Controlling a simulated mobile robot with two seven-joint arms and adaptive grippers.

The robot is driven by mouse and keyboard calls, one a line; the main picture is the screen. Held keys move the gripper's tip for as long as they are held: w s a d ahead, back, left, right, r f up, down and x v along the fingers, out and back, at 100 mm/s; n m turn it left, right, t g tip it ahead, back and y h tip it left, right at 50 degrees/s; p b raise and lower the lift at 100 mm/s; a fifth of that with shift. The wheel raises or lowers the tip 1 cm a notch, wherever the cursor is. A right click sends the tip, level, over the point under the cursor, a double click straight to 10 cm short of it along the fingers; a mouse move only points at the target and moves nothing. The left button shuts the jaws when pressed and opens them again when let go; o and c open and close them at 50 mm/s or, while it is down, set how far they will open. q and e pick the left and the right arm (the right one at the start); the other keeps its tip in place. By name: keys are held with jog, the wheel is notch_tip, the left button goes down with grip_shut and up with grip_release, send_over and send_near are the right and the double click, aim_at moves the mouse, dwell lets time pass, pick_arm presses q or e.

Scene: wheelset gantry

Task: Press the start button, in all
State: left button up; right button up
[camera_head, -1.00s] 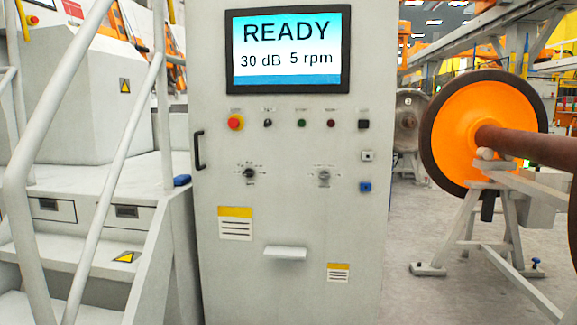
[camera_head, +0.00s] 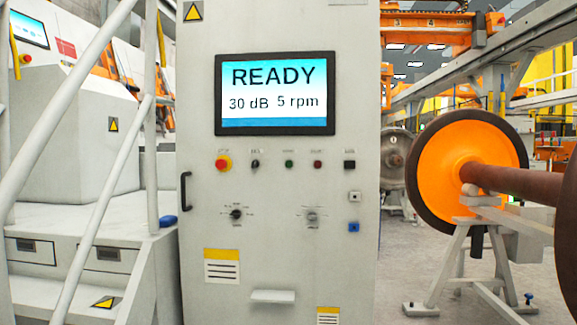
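A tall pale control cabinet (camera_head: 275,255) stands in the middle of the head view. Its screen (camera_head: 276,93) reads READY, 30 dB, 5 rpm. Two rotary knobs, left (camera_head: 236,214) and right (camera_head: 311,216), sit lower. Neither gripper is in view.
Steps with a pale handrail (camera_head: 82,150) stand to the left. At the right, an orange wheel (camera_head: 463,170) on a brown axle (camera_head: 515,183) rests by a grey stand (camera_head: 447,262). Bare floor (camera_head: 392,262) shows between cabinet and stand. The cabinet has a black handle (camera_head: 186,191).

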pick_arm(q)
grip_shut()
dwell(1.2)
